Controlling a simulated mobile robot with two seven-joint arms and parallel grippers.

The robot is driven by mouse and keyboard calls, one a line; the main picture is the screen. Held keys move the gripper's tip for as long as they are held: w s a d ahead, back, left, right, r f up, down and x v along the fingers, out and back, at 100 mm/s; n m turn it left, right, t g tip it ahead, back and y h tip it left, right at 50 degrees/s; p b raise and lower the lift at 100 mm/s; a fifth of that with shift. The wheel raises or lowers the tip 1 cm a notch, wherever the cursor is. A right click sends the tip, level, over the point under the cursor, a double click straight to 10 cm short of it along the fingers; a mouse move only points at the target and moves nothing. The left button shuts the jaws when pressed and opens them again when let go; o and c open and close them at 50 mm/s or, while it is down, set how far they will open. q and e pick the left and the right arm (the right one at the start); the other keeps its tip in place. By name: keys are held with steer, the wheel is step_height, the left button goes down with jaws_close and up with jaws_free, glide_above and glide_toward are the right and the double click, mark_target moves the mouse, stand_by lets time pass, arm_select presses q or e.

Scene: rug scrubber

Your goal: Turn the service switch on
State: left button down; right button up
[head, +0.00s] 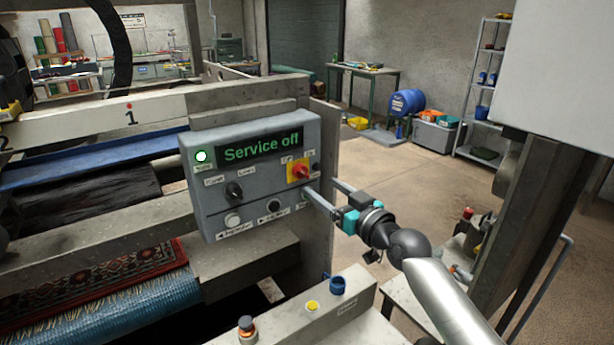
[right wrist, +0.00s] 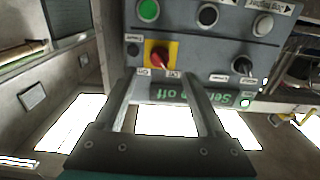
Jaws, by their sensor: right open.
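A grey control panel (head: 212,190) on the machine's side has a dark display (head: 262,147) that reads "Service off" in green. The service switch (head: 301,171), a red rotary knob on a yellow plate, sits near the panel's right edge. It also shows in the right wrist view (right wrist: 157,57), upside down, with small labels beside it. My right gripper (head: 320,186) is open and empty. Its two fingers point at the panel close to the switch; in the wrist view (right wrist: 160,77) the knob lies between and just beyond their tips. I see no contact. My left gripper is out of view.
The panel also carries a black knob (head: 233,190), a white button (head: 232,220) and a lit green lamp (head: 201,156). A patterned rug (head: 100,275) lies in the machine at left. Open floor lies behind.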

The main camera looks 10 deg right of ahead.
mark_target(305, 176)
steer(key=shift+b+x, duration=0.45)
steer(key=shift+x, duration=3.25)
jaws_close()
